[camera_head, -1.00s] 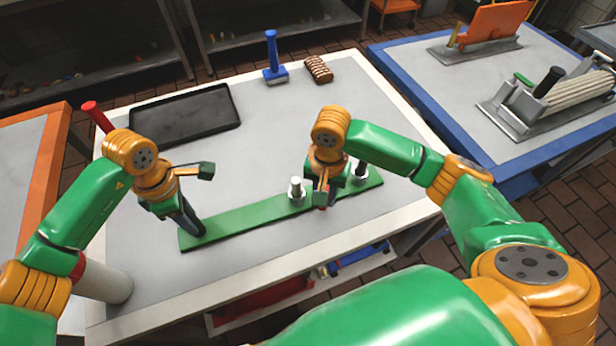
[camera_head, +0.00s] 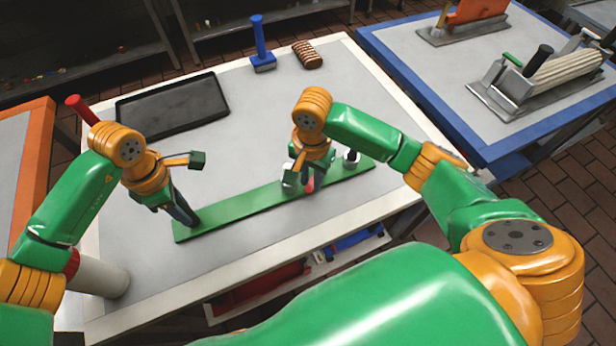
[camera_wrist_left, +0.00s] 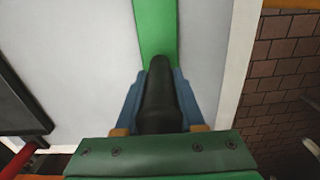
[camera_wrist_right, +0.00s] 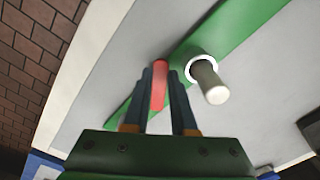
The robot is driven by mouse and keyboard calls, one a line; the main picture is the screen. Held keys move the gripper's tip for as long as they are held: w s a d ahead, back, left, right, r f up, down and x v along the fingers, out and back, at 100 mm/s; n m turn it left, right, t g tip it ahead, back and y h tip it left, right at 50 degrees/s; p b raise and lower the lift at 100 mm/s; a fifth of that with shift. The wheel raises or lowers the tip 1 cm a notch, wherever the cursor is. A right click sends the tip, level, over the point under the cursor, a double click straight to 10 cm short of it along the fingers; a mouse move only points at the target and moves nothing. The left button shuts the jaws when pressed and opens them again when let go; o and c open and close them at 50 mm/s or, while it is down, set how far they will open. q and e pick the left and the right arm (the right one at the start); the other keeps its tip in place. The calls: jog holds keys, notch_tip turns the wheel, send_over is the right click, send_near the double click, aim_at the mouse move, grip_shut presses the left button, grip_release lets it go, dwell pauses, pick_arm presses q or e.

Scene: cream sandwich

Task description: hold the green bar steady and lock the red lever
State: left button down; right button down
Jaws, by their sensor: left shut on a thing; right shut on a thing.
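The green bar (camera_head: 235,212) lies on the white-rimmed table; it also shows in the left wrist view (camera_wrist_left: 156,25) and the right wrist view (camera_wrist_right: 230,35). My left gripper (camera_head: 188,218) is shut on a dark upright handle (camera_wrist_left: 158,95) at the bar's left end. My right gripper (camera_head: 307,182) is over the bar, right of its middle. It is shut on the red lever (camera_wrist_right: 158,88), whose red part shows below the fingers in the head view (camera_head: 309,186). The lever's pivot is hidden.
A second post (camera_head: 352,159) stands near the bar's right end. A black tray (camera_head: 172,107), a blue-handled tool (camera_head: 260,45) and a brown ridged block (camera_head: 307,54) are at the back. The tabletop (camera_head: 240,150) between tray and bar is clear.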

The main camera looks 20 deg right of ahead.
jog(key=c, duration=0.7)
grip_release()
